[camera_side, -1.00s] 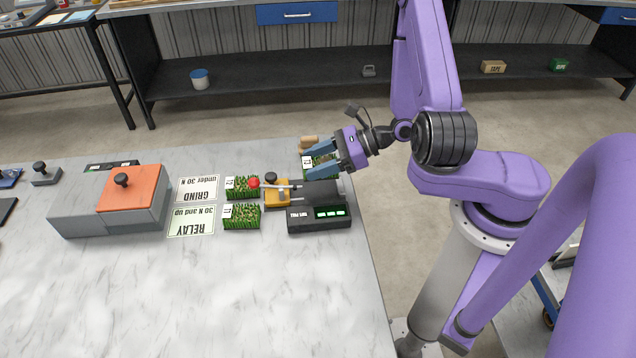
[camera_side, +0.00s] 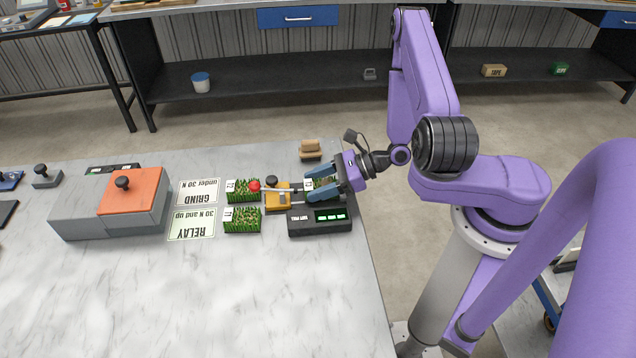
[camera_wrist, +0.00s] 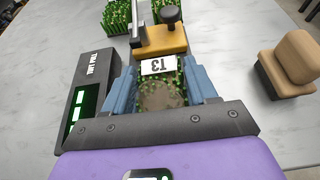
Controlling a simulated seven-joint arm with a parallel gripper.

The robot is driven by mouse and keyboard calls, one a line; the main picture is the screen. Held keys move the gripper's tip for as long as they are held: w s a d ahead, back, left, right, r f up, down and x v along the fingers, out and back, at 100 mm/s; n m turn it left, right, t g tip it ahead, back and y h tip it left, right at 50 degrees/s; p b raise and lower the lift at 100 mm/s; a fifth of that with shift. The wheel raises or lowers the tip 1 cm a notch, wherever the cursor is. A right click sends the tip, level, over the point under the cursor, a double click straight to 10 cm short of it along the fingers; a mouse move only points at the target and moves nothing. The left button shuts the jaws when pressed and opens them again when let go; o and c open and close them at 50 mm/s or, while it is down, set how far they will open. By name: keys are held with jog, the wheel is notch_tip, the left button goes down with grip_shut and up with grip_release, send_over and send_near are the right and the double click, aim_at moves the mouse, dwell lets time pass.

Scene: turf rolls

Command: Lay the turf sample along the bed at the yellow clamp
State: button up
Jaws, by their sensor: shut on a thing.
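The turf sample tagged T3 (camera_wrist: 160,88) is between the two blue fingers of my gripper (camera_wrist: 163,82), which is shut on it. In the side view the gripper (camera_side: 321,183) holds the sample (camera_side: 322,184) over the bed of the pull tester, right beside the yellow clamp (camera_side: 277,198). The clamp also shows in the wrist view (camera_wrist: 160,42), just past the tag end of the sample. The tester's dark readout box (camera_side: 320,222) with green lights is on the near side. The bed is mostly hidden under the sample and fingers, so I cannot tell whether the sample touches it.
Two other turf samples (camera_side: 243,190) (camera_side: 242,220) lie left of the clamp, beside the GRIND card (camera_side: 197,192) and RELAY card (camera_side: 192,224). A grey box with an orange lid (camera_side: 132,191) stands farther left. A tan block (camera_side: 310,148) sits behind the tester. The front table is clear.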

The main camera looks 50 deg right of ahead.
jog(key=shift+f, duration=0.1)
jog(key=o, duration=1.1)
